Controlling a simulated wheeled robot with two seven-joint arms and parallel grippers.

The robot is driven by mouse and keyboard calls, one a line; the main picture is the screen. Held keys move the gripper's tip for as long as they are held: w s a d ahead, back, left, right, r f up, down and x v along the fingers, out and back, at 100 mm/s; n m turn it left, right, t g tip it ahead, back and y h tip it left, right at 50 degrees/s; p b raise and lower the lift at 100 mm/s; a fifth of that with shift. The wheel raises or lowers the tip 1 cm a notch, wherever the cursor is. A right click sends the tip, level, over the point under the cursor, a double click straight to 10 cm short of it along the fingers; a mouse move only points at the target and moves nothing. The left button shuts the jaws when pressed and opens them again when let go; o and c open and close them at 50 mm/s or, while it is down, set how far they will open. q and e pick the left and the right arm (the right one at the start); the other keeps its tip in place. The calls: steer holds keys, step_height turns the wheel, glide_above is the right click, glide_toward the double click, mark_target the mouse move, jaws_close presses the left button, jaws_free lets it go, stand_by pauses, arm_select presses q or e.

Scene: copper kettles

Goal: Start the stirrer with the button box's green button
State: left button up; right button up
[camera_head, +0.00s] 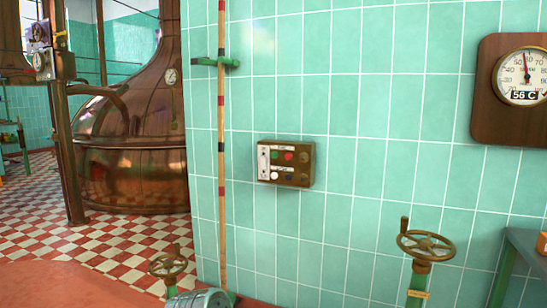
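The button box (310,163) is a small brown box on the green tiled wall, near the middle of the head view. Its face has two rows of round buttons. The green button (275,155) is in the upper row at the left, beside a red button (289,156). A brownish round part sits to the right of the red one. The lower row has a pale button and darker ones. A white strip runs down the left of the face, and small labels are too small to read. Neither of my grippers is in view, and nothing touches the box.
A banded pole (221,120) stands left of the box. Handwheel valves stand low at the right (426,245) and left (168,264). A grey metal object (203,300) is cut off below. A copper kettle (130,160) stands back left; a dial (525,77) reads 56 C.

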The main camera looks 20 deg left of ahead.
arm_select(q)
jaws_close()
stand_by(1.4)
